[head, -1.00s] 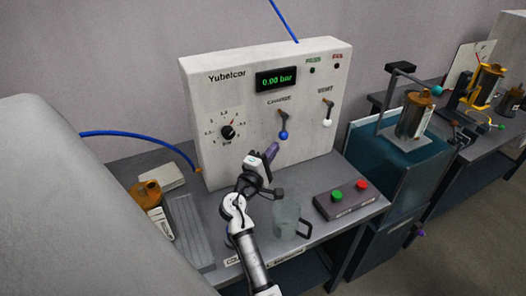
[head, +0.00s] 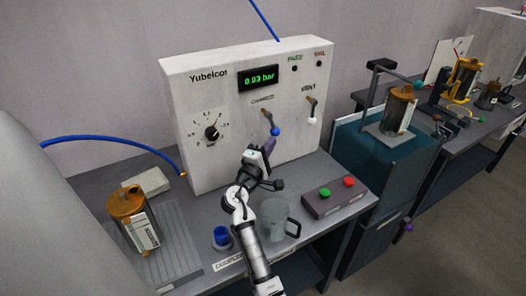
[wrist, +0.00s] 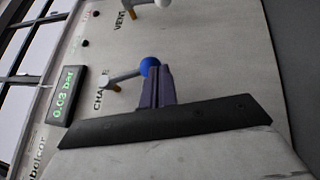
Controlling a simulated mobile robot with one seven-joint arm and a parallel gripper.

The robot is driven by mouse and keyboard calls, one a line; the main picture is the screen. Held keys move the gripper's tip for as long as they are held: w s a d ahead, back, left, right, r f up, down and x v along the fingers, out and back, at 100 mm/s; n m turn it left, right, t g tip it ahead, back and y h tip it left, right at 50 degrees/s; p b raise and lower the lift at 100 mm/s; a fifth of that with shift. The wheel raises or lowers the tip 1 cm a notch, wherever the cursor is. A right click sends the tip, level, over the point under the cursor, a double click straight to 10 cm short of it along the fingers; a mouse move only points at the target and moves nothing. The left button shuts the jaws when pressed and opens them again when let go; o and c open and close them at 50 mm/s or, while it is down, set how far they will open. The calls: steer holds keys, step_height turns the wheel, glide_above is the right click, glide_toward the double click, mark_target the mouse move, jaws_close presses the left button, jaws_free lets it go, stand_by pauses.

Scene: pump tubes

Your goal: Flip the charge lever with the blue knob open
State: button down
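The charge lever (head: 266,117) with its blue knob (head: 275,131) is on the front of the white Yubelcor panel. The knob hangs below the pivot, slightly to its right. In the wrist view the blue knob (wrist: 150,66) is at the tips of my gripper (wrist: 156,72), partly overlapped by them. My gripper (head: 269,142) points up at the knob from just below it in the head view. Its purple-grey fingers look closed together with nothing between them. Whether they touch the knob I cannot tell. The green display (head: 260,78) reads 0.03 bar.
The vent lever with a white knob (head: 312,121) is to the right. A dial (head: 211,133) is at the left. On the bench are a grey mug (head: 273,218), a blue cup (head: 221,236), a button box (head: 334,197) and a brown-capped pump (head: 132,215).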

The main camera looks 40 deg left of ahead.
steer(key=shift+w+d, duration=0.1)
steer(key=shift+w, duration=0.2)
steer(key=b+v, duration=0.3)
steer(key=v, duration=1.1)
steer(key=shift+b, duration=0.35)
steer(key=shift+w, duration=0.1)
